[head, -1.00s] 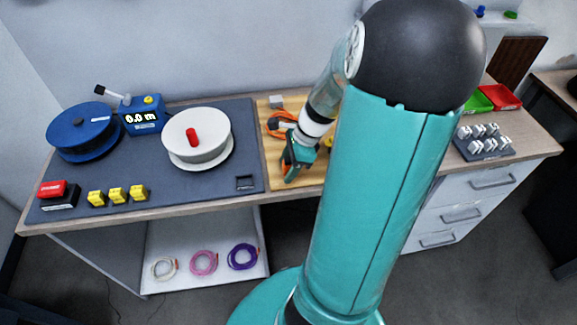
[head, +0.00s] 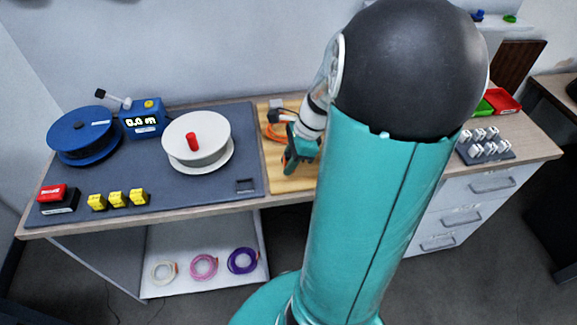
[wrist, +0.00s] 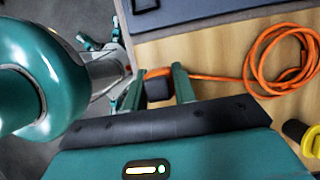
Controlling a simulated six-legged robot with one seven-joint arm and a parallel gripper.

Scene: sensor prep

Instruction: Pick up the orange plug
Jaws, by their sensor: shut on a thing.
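My gripper (wrist: 157,92) shows its two green fingers in the wrist view, shut on the orange plug (wrist: 157,86), a small body with a dark face and an orange part. The orange cable (wrist: 210,77) runs from beside the right finger to a loose coil on the wooden board. In the head view my gripper (head: 292,165) is over the wooden board, and the orange cable (head: 270,132) shows just behind it. The plug cannot be made out in the head view, and I cannot tell how far it is off the board.
Left of the wooden board (head: 285,184) is a dark mat (head: 215,190) with a white spool (head: 212,128), a blue spool (head: 75,125) and several yellow blocks (head: 118,197). A yellow and black thing (wrist: 300,135) lies right of my gripper. Grey connectors (head: 480,148) stand at the right.

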